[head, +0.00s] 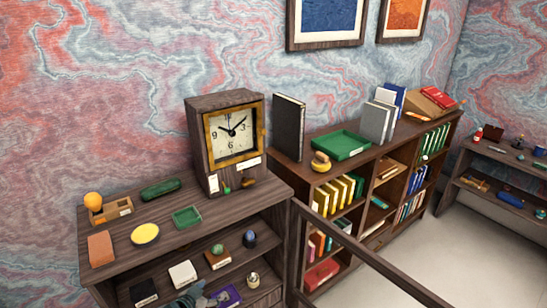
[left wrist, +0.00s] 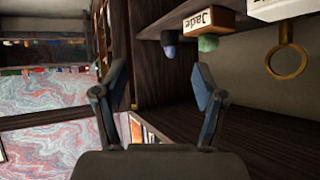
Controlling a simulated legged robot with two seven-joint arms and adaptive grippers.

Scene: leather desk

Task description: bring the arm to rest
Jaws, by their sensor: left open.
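My left gripper (head: 190,297) shows at the bottom edge of the head view, in front of the lower part of the near shelf unit (head: 125,272). In the left wrist view its two blue-grey fingers (left wrist: 160,85) stand wide apart with nothing between them. The fingers are beside a dark wooden shelf board (left wrist: 255,130). My right gripper is in neither view.
A purple item (head: 228,297) and a small metallic object (head: 253,280) lie close to the gripper. A block marked "Jade" (left wrist: 197,20), a green ball (left wrist: 208,43) and a brass ring (left wrist: 287,62) show in the wrist view. A wooden rail (head: 365,255) crosses at right.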

